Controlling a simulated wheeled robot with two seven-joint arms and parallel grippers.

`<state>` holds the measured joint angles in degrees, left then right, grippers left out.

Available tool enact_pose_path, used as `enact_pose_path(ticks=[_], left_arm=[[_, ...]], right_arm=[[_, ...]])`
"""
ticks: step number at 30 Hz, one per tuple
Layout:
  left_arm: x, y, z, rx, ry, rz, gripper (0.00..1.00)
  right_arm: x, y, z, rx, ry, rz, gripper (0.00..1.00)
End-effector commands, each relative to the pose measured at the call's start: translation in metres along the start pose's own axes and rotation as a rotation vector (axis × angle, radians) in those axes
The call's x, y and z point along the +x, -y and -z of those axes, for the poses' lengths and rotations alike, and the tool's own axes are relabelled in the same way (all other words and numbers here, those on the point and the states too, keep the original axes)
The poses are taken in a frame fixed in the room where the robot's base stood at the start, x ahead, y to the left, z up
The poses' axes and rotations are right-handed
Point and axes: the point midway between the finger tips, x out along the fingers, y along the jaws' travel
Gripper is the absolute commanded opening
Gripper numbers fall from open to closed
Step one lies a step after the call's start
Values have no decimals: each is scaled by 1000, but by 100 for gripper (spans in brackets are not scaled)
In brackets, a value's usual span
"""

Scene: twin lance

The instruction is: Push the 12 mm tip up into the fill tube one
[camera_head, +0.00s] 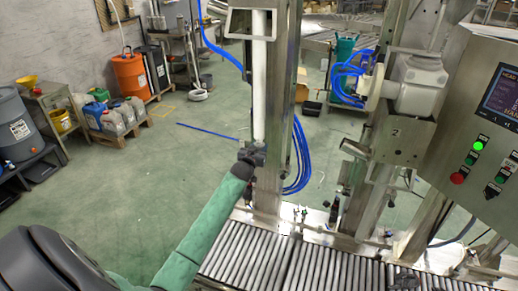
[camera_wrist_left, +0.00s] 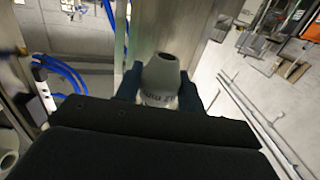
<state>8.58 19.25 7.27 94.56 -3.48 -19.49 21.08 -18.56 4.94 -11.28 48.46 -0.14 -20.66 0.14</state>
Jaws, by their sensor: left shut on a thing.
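My left gripper (camera_head: 252,154) is at the lower end of a white vertical tube (camera_head: 259,95) on the left steel post; I take this for fill tube one, but no label shows. In the left wrist view my left gripper (camera_wrist_left: 160,88) is shut on a grey tapered tip (camera_wrist_left: 160,78), one dark finger on each side. The tip's narrow end with a round hole faces up in that picture; dark lettering on its body is only partly visible. The tube's mouth is hidden, so I cannot tell whether the tip touches it. My right gripper is not in view.
A steel post (camera_head: 276,110) stands close to my left gripper, with blue hoses (camera_head: 299,165) beside it. A roller conveyor (camera_head: 285,262) runs below. A control panel (camera_head: 490,120) and a station marked 2 (camera_head: 397,140) are at the right. Green floor at the left is mostly clear.

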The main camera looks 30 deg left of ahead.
Motion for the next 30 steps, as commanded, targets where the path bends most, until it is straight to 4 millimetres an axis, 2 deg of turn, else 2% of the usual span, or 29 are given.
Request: enact_pose_path(ticks=[30], left_arm=[[-1, 0, 22, -1, -1, 0, 10]], right_arm=[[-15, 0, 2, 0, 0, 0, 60]])
